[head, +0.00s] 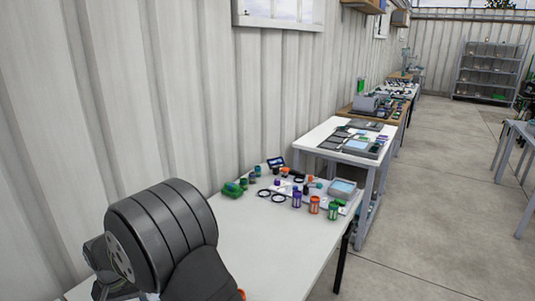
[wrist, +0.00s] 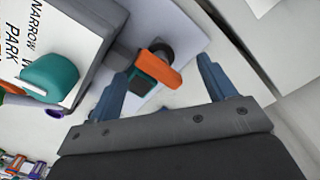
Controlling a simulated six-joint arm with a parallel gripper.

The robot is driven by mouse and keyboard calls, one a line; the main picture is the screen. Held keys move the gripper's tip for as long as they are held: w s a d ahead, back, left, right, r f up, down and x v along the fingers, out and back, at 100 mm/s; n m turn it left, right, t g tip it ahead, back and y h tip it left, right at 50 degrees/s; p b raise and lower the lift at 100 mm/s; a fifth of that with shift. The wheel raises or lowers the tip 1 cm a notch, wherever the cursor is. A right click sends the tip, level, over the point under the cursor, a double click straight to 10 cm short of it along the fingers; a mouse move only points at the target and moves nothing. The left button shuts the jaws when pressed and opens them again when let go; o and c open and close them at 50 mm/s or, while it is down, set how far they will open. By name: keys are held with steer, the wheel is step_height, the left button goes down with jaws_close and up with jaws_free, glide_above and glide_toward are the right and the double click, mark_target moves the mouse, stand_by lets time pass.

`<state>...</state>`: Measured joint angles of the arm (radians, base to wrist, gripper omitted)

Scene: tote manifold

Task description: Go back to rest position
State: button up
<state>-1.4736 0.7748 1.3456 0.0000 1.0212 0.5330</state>
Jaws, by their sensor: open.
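My gripper (wrist: 162,66) shows in the wrist view with its two blue-grey fingers spread apart. An orange and dark teal part (wrist: 155,70) with a black round end shows between and beyond the fingertips. It appears to lie on a pale sheet (wrist: 190,30), and the fingers do not visibly grip it. In the head view my arm fills the lower left, and my gripper cannot be made out there.
The white table (head: 270,240) holds several coloured cans, black rings, a green item (head: 232,190) and a grey bin (head: 342,189). In the wrist view a teal object (wrist: 50,78) lies on a lettered white panel (wrist: 75,25). The table's near part looks clear.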

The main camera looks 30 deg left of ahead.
steer(key=n, duration=0.5)
steer(key=shift+n, duration=0.3)
steer(key=o, duration=0.3)
steer(key=shift+w+r, duration=0.1)
steer(key=shift+r, duration=0.05)
steer(key=shift+o, duration=1.1)
steer(key=w+r+n, duration=0.1)
steer(key=w+r, duration=0.3)
steer(key=r, duration=0.8)
steer(key=shift+r, duration=0.2)
steer(key=shift+n, duration=0.3)
steer(key=f, duration=0.9)
steer(key=shift+w+f, duration=0.1)
steer(key=shift+w, duration=0.1)
